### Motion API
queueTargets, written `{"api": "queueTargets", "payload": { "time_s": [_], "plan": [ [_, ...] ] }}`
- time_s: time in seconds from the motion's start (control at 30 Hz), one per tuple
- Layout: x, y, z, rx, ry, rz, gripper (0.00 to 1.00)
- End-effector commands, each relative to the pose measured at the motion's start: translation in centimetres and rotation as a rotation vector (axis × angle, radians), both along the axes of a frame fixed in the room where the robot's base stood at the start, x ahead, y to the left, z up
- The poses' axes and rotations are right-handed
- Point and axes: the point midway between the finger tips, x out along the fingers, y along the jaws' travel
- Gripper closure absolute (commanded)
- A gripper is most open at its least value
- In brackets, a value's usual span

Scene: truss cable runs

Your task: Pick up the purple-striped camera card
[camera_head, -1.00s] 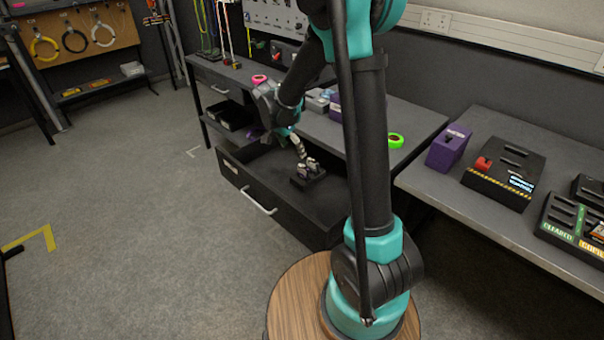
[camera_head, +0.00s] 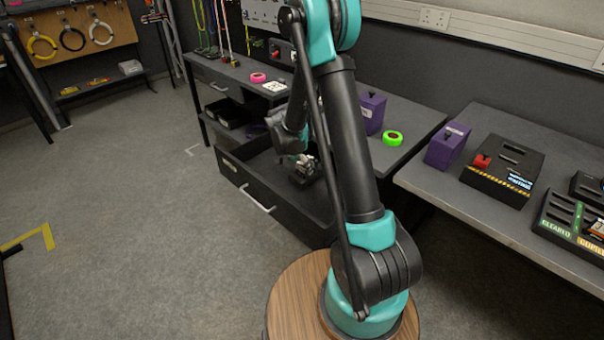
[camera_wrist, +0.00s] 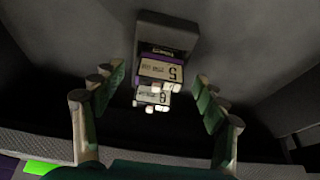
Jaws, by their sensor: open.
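In the wrist view a small dark holder carries two pale cards. One card (camera_wrist: 160,71) reads like an upside-down "5" and has a purple edge or stripe. A second card (camera_wrist: 152,96) with a figure like "8" or "6" lies nearer the camera. My gripper (camera_wrist: 158,88) is open, with one finger on each side of the cards and visible gaps on both sides. In the head view my gripper (camera_head: 301,160) is low inside the open drawer (camera_head: 228,186), at the small dark holder. The cards are too small to read there.
On the bench are a pink tape roll (camera_head: 258,77), a green tape roll (camera_head: 392,138) and a purple box (camera_head: 371,112). Another purple box (camera_head: 447,146) and a black device (camera_head: 503,170) stand on the right table.

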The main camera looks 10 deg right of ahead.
Motion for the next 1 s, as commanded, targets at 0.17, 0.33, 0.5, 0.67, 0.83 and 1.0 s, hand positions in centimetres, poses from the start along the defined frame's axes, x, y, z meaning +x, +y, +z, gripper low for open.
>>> {"api": "queueTargets", "payload": {
  "time_s": [0.17,0.33,0.5,0.67,0.83,1.0],
  "plan": [
    [0.5,-0.6,-1.8,0.000,0.000,-0.001,0.28],
    [0.6,-0.8,-2.3,0.000,0.000,0.000,0.28],
    [0.5,-0.8,-2.2,0.000,0.000,0.000,0.29],
    [0.5,-0.8,-2.2,0.000,0.000,0.000,0.49],
    [0.5,-0.8,-2.2,0.000,0.000,0.000,0.70],
    [0.6,-0.8,-2.2,0.000,0.000,0.000,0.82]
  ]
}}
